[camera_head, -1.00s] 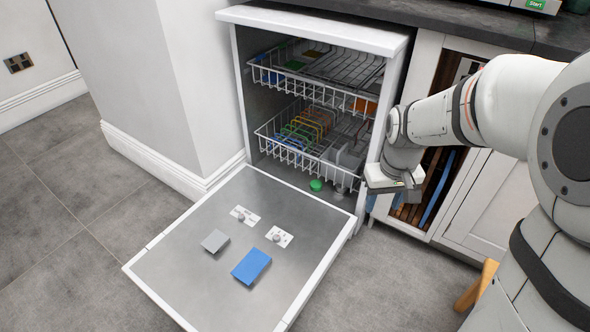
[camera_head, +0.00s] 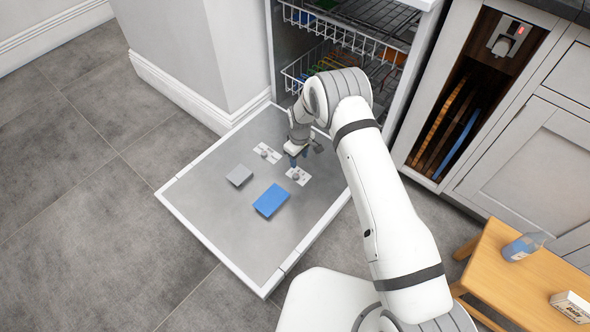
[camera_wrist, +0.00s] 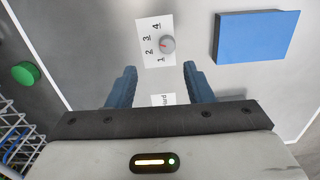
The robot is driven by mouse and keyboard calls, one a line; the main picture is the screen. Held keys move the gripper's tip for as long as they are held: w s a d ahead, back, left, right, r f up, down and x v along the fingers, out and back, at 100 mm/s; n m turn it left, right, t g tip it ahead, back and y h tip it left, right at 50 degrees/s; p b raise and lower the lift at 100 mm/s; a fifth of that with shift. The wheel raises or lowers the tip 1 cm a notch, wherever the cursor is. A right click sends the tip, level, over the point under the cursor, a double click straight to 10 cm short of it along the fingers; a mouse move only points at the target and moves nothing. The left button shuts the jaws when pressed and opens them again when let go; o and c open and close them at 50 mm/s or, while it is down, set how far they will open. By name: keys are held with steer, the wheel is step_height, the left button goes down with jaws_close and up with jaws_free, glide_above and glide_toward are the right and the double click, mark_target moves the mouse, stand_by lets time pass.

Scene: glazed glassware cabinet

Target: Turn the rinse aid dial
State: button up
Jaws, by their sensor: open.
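A small grey dial (camera_wrist: 167,44) with a red pointer mark sits on a white plate (camera_wrist: 145,50) numbered 1 to 4, on the open dishwasher door. Its plate also shows in the head view (camera_head: 305,179), near the blue block. My gripper (camera_wrist: 160,74) is open and empty. Its blue fingers point at the door, and in the wrist view the dial shows just beyond and between the fingertips. The gripper also shows in the head view (camera_head: 294,160), just above this plate. A small printed label (camera_wrist: 163,100), partly hidden by my gripper, lies between the fingers.
A blue block (camera_head: 271,201) and a grey flap (camera_head: 239,175) lie on the door. A second white plate with a knob (camera_head: 267,153) is nearby. A green cap (camera_wrist: 26,73) and the lower rack (camera_head: 291,80) lie towards the tub. A wooden stool (camera_head: 504,275) holds a bottle (camera_head: 523,247).

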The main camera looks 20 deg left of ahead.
mark_target(296, 175)
steer(key=f, duration=0.3)
steer(key=f+b, duration=0.1)
steer(key=f, duration=0.2)
steer(key=a+f+b, duration=0.1)
steer(key=f, duration=0.2)
steer(key=shift+s+f, duration=0.35)
steer(key=shift+f, duration=0.05)
steer(key=shift+c, duration=0.4)
